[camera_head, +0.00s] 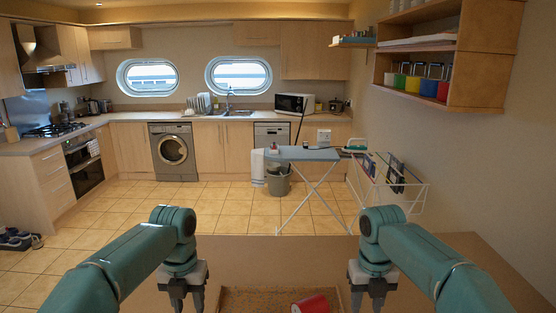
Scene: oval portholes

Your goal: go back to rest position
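My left gripper (187,300) hangs down at the lower left of the head view, at the end of a teal arm. My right gripper (367,299) hangs down at the lower right in much the same pose. Each gripper shows two dark fingers standing apart, with nothing seen between them. The lowest part of the fingers is near or past the bottom edge of the picture.
A brown surface (262,253) lies in front of me. A red round object (312,304) sits between the grippers, cut off by the bottom edge. Beyond stand an ironing board (305,154), a grey bin (278,183) and a drying rack (396,178). The tiled floor is mostly clear.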

